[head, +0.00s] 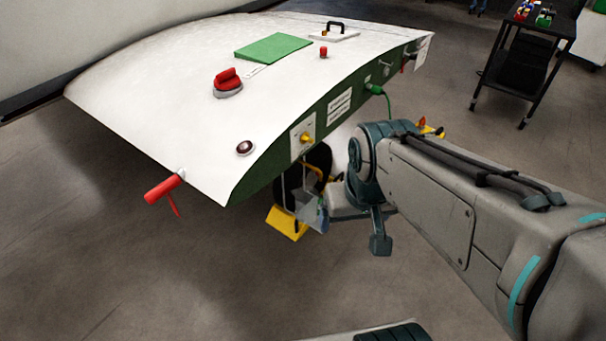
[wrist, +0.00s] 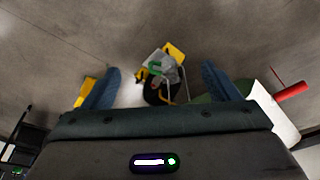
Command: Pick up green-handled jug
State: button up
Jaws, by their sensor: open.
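The jug (wrist: 167,71) shows small in the wrist view, a pale grey body with a green handle (wrist: 156,68). It is beyond my fingertips and between them in the picture, with no contact visible. My gripper (wrist: 161,78) is open and empty, its two dark blue fingers wide apart. In the head view my arm reaches in from the right, and its end hangs beside the green edge of the white panel. There a grey shape (head: 311,211) by my gripper may be the jug, partly hidden; its handle cannot be made out.
Yellow chock-like pieces (head: 285,223) and a dark round wheel (head: 318,160) are close to the jug. The large white panel (head: 150,80) overhangs on the left, with a red handle (head: 164,188) sticking out. A black cart (head: 522,65) stands far right.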

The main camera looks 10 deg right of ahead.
aim_at(308, 199)
jog(key=u, duration=1.05)
jog(key=i, duration=0.6)
jog(key=z, duration=1.4)
